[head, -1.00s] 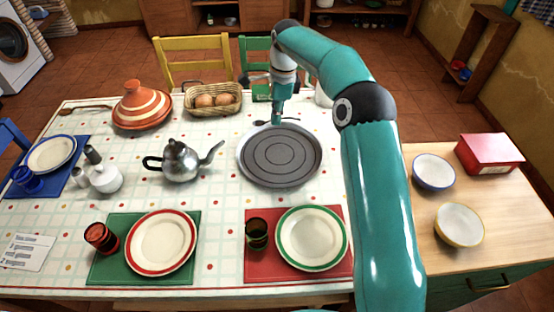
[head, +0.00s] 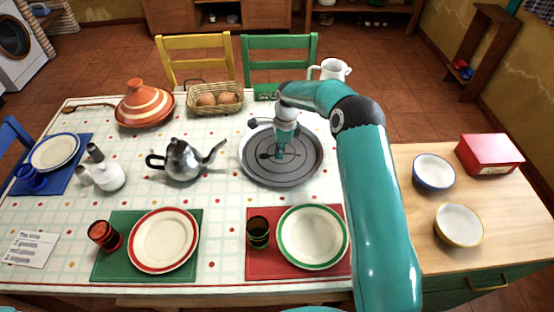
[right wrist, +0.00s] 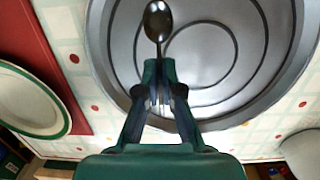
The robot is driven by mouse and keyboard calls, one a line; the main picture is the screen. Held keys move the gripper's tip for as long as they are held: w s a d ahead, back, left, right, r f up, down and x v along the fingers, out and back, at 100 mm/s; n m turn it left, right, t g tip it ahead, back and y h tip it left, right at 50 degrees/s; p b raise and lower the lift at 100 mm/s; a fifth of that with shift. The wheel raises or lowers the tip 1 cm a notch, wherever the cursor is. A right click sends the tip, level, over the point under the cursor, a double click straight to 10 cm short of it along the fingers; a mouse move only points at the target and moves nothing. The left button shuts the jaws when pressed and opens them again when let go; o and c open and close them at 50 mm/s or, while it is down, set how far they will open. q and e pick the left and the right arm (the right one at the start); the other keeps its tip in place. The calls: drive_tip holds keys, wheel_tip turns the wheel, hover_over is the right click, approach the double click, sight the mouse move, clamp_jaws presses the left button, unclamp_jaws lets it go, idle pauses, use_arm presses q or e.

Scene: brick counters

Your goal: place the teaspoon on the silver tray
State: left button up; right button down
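The round silver tray (head: 304,174) lies on the tiled table, with dark rings on its floor. It also shows in the right wrist view (right wrist: 270,95). My right gripper (head: 279,154) is over the middle of the tray, pointing down. It is shut on the teaspoon (head: 265,156). In the right wrist view the teaspoon's bowl (right wrist: 158,20) sticks out beyond the fingertips (right wrist: 159,88), and its handle runs between them. I cannot tell whether the spoon touches the tray. My left gripper is not in view.
A metal teapot (head: 183,163) stands left of the tray. A green-rimmed plate (head: 312,238) and a dark cup (head: 258,232) are in front of it. A bread basket (head: 215,99) is behind left, and a white jug (head: 331,70) is behind right.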

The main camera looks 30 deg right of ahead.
sight(279, 165)
wheel_tip(279, 165, down, 4)
drive_tip(key=shift+f+p, duration=0.1)
drive_tip(key=shift+p, duration=0.25)
drive_tip(key=c, duration=1.3)
unclamp_jaws()
